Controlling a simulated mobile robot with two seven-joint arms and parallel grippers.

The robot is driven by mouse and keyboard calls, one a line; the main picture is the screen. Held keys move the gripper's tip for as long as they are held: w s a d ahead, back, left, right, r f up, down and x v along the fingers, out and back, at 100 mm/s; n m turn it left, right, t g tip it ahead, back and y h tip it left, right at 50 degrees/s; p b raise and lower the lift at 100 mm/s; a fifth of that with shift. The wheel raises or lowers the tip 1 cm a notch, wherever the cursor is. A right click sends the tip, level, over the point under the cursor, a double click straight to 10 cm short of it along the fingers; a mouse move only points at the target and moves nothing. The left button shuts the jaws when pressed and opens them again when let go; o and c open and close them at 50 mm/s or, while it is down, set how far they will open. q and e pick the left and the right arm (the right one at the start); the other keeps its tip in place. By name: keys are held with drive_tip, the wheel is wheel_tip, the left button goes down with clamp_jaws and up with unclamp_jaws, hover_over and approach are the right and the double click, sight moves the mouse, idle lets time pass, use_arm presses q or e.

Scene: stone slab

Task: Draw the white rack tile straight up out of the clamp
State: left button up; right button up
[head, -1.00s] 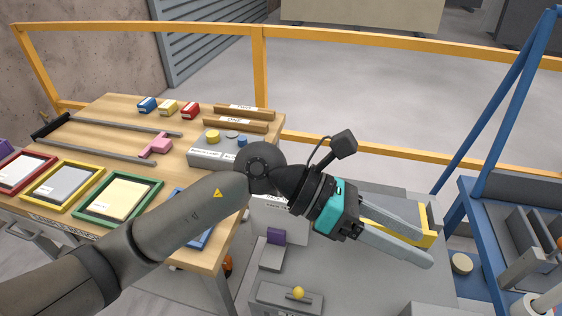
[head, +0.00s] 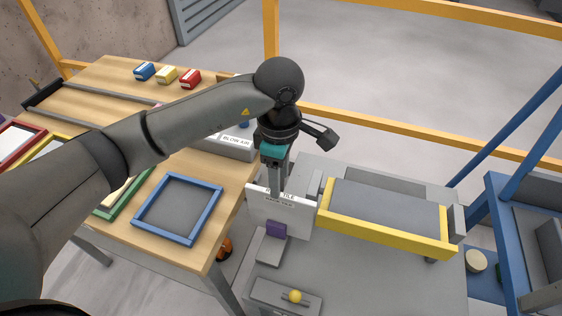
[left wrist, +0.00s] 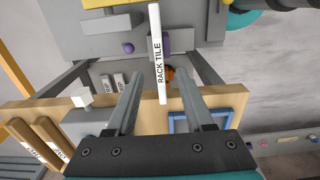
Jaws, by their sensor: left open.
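The white rack tile (head: 300,217) stands upright at the left edge of the grey bench. A grey clamp block with a purple pad (head: 276,230) is at its near face. In the left wrist view the tile (left wrist: 158,50) shows edge-on with its label, the purple pad (left wrist: 166,43) beside it. My left gripper (head: 277,192) points down over the tile's top edge, open and empty. In the left wrist view its two fingers (left wrist: 159,76) are on either side of the tile, with gaps visible. The tile's lower edge is hidden. My right gripper is not in view.
A yellow-fronted grey tray (head: 388,233) stands close right of the tile. A yellow-knobbed block (head: 295,296) is in front. The wooden table (head: 232,190) with framed panels, including a blue frame (head: 178,209), is at left. A yellow rail runs behind.

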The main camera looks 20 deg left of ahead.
sight(280, 206)
use_arm(q)
wheel_tip(280, 206, down, 11)
drive_tip(key=shift+f+b, duration=0.1)
drive_tip(key=shift+b, duration=0.65)
clamp_jaws()
drive_tip(key=shift+w, duration=0.1)
idle(0.9)
